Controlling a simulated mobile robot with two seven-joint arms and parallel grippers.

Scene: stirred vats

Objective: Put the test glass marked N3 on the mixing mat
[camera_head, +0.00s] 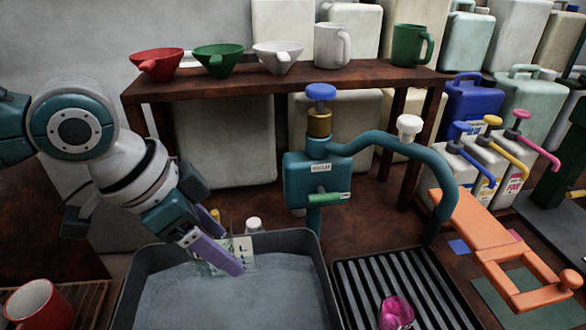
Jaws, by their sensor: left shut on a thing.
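My left gripper (226,258), with purple fingers, reaches in from the left over the grey basin (135,285). It is shut on a clear test glass (248,247) with a pale label. The near finger hides part of the glass, and the dark mark on the label is too small to read surely. The glass is by the basin's back edge; whether it touches the basin cannot be told. A flat dark green mat (492,312) lies at the lower right, partly under an orange board; I cannot tell whether it is the mixing mat. My right gripper is not in view.
A teal tap (318,180) stands behind the basin, its spout arching right. A black ribbed rack (365,272) holds a pink faceted object (396,312). The orange board (478,235) juts over the right side. A red mug (38,305) stands lower left. A wooden shelf (290,88) spans the back.

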